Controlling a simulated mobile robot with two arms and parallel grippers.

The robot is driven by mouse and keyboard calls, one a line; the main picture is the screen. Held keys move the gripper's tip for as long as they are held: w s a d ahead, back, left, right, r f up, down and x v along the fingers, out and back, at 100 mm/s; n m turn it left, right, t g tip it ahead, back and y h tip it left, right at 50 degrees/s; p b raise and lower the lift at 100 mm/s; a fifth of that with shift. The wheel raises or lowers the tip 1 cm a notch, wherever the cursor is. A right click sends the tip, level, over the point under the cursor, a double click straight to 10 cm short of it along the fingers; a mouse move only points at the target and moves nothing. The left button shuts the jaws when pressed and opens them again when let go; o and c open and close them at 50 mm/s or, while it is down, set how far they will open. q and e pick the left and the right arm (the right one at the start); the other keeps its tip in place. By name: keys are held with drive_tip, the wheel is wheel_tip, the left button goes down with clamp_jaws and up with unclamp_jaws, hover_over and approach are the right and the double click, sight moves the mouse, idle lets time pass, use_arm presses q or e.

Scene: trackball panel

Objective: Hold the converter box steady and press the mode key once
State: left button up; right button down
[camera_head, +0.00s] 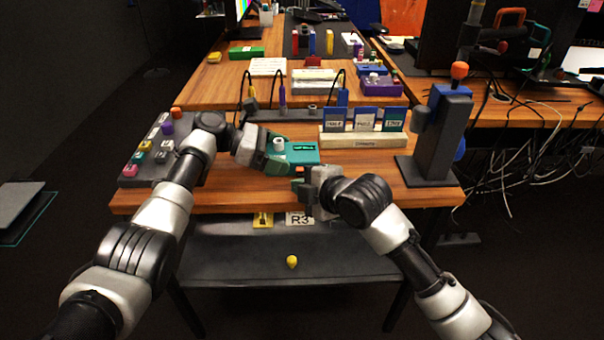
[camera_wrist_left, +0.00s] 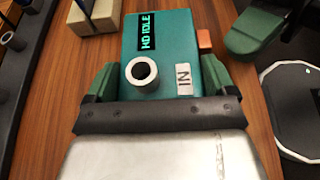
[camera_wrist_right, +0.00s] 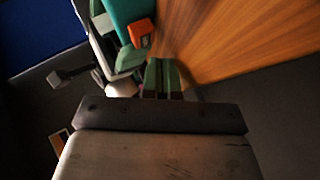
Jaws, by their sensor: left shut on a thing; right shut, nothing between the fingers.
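The teal converter box (camera_head: 300,152) stands on the wooden table. Its display reads HD IDLE in the left wrist view, where the box (camera_wrist_left: 180,30) has a pale round socket (camera_wrist_left: 142,72) and an IN label. My left gripper (camera_head: 268,152) is shut on the box, with green fingers (camera_wrist_left: 155,85) at both sides. An orange key (camera_wrist_left: 204,41) sticks out of one side; it also shows in the right wrist view (camera_wrist_right: 140,32). My right gripper (camera_head: 303,180) is shut and empty, its fingertips (camera_wrist_right: 161,68) close to the key with a small gap.
A grey panel with coloured knobs (camera_head: 155,150) lies to the left. A pale block with blue cards (camera_head: 362,140) stands behind right. A dark stand with an orange knob (camera_head: 444,135) is at the right edge. A lower shelf (camera_head: 240,262) holds a yellow piece (camera_head: 292,262).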

drive_tip(key=shift+w, duration=0.2)
drive_tip(key=shift+w, duration=0.25)
drive_tip(key=shift+w, duration=0.25)
idle(0.6)
use_arm(q)
drive_tip(key=shift+s+r, duration=0.15)
drive_tip(key=shift+r, duration=0.05)
use_arm(e)
drive_tip(key=shift+w+d+r, duration=0.15)
drive_tip(key=shift+w+r, duration=0.05)
idle(0.3)
drive_tip(key=shift+s, duration=0.1)
use_arm(q)
drive_tip(key=shift+w+f, duration=0.2)
drive_tip(key=shift+w, duration=0.05)
use_arm(e)
drive_tip(key=shift+s+f, duration=0.25)
drive_tip(key=shift+f, duration=0.05)
drive_tip(key=shift+s, duration=0.2)
use_arm(q)
drive_tip(key=shift+s, duration=0.1)
use_arm(e)
drive_tip(key=shift+s, duration=2.6)
